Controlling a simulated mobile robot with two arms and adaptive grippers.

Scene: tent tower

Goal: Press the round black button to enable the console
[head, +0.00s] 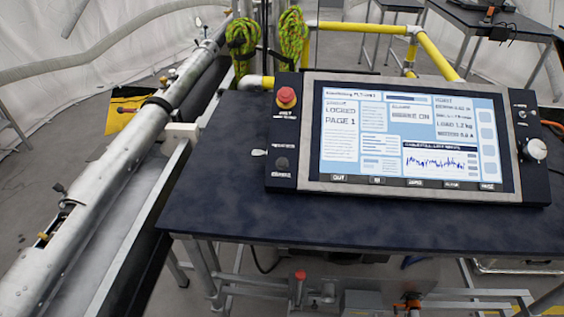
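The console (405,190) is a black and silver panel lying on a dark blue table, with its lit screen (405,135) facing me. The screen reads "LOCKED", "PAGE 1" and "BRAKE ON". A round black button (282,163) sits at the lower left of the panel, above a small label. A red mushroom button (287,97) is at the panel's upper left, and a small light-coloured lever or key (259,152) sticks out at the left edge. A silver knob (536,149) is on the right side. Neither gripper shows in the head view.
The dark table (215,200) has bare room left of and in front of the console. A long metal tube (110,160) on a rail runs along the left. Yellow railings (360,28) and coiled green ropes (242,40) stand behind. Another table (490,20) is at the back right.

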